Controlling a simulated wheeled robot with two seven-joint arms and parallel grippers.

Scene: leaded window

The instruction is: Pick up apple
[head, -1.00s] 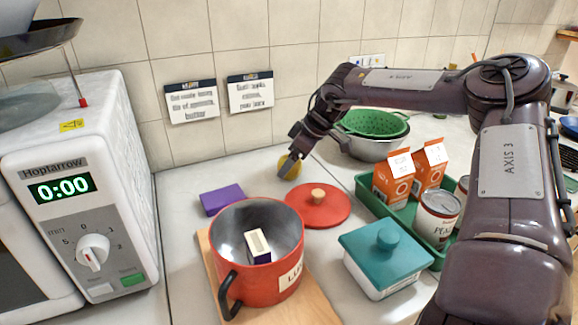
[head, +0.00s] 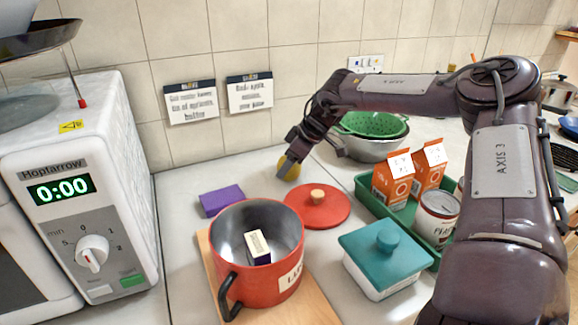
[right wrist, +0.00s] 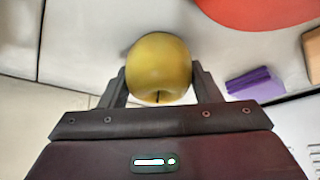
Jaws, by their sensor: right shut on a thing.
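The apple (head: 287,170) is yellow-green and sits at the back of the counter, behind the red lid. My right gripper (head: 291,160) is shut on it and partly hides it in the head view. In the right wrist view the apple (right wrist: 159,68) is held between the two fingers (right wrist: 158,90), with its stem facing the gripper. I cannot tell whether the apple still touches the counter. My left gripper is not in view.
A red pot (head: 232,275) holding a small box stands on a wooden board. A red lid (head: 330,212), purple block (head: 222,200), teal-lidded dish (head: 372,290) and green tray (head: 366,190) with cartons and a can surround the middle. A colander (head: 372,124) is behind; a microwave (head: 130,200) stands left.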

